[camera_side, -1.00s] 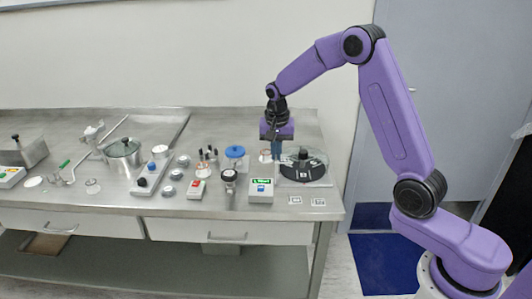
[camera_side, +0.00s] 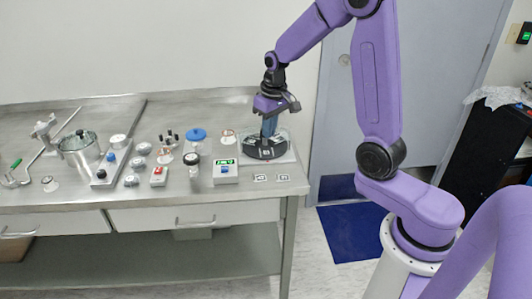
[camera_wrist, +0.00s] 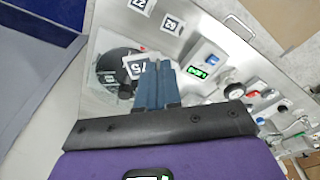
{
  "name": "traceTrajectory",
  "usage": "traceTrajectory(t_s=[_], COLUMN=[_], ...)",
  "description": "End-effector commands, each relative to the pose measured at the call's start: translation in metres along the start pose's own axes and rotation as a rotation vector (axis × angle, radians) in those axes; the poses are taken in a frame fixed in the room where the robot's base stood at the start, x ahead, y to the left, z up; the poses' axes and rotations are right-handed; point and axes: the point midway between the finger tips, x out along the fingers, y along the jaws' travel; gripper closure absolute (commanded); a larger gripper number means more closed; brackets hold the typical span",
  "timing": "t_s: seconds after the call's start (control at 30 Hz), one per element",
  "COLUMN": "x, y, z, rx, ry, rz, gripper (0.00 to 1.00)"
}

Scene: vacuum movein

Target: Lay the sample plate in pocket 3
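My gripper (camera_side: 268,138) points down over a round dark unit (camera_side: 278,149) with a clear rim at the right end of the steel bench. In the wrist view its two blue fingers (camera_wrist: 157,66) lie close together, side by side, and look shut. I cannot tell whether anything thin is between the tips. A white square tag (camera_wrist: 137,66) with a dark mark shows beside the fingertips, against the round dark unit (camera_wrist: 112,72). I cannot make out the sample plate or the number of any pocket. The fingers hide part of the round unit.
Left of the round unit stands a white box with a green display (camera_side: 225,174). Two tag cards, the left one (camera_side: 259,178) and the right one (camera_side: 283,178), lie near the front edge. Dials, a blue-topped knob (camera_side: 196,134) and a pot (camera_side: 80,150) crowd the left.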

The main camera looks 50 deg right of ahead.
Motion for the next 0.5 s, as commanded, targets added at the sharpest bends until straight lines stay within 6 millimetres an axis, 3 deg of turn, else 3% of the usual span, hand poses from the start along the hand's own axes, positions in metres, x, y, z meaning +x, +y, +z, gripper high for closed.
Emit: traceTrajectory(t_s=[0.5], x=[-0.014], y=[0.029], z=[0.054], rx=[-0.638], ry=[0.001], rz=[-0.078], gripper=[1.0])
